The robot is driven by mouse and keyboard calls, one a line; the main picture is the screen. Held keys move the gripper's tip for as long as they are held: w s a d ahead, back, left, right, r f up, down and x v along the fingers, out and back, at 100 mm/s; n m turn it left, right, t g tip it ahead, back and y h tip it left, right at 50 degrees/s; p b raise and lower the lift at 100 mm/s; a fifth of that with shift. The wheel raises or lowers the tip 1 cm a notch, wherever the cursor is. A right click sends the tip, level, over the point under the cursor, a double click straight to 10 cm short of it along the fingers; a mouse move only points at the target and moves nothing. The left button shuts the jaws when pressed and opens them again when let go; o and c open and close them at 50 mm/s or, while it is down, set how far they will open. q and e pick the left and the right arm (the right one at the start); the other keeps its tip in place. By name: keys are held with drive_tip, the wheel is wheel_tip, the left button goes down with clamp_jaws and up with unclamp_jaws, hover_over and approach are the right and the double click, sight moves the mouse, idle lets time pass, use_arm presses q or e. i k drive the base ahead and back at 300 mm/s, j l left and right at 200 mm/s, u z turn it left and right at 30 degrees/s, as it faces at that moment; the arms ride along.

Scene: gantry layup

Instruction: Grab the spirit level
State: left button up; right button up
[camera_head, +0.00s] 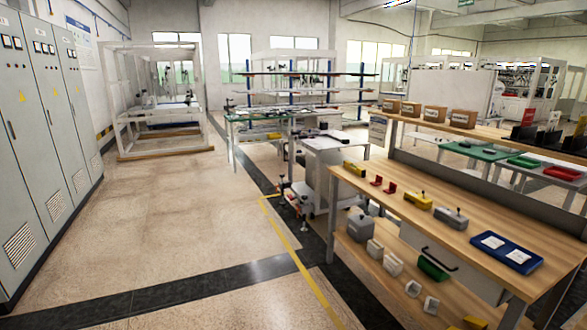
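Neither of my grippers shows in the head view. I cannot make out the spirit level for certain. A small elongated yellow object (353,168) lies near the far left end of the wooden workbench (470,228), but it is too small to identify. A second yellow object (418,200) with a dark knob on top sits nearer, around the middle of the bench top. A grey block with a knob (451,217) stands to its right.
Red pieces (383,185) and a blue tray (506,252) also lie on the bench. Its lower shelf holds grey blocks (360,227). Grey cabinets (45,130) line the left wall. A green-topped table (262,119) stands farther back. The floor (190,210) at left is clear.

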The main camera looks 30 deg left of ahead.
sight(361, 171)
drive_tip(key=u, duration=0.45)
drive_tip(key=i+j+z, duration=0.2)
drive_tip(key=i, duration=0.45)
drive_tip(key=i+j+z, duration=0.15)
drive_tip(key=i+j, duration=0.2)
drive_tip(key=i, duration=0.3)
drive_tip(key=i+j+z, duration=0.2)
drive_tip(key=i+j, duration=0.2)
drive_tip(key=i, duration=0.2)
drive_tip(key=i+j+z, duration=0.15)
drive_tip(key=i+j, duration=0.35)
drive_tip(key=i, duration=0.1)
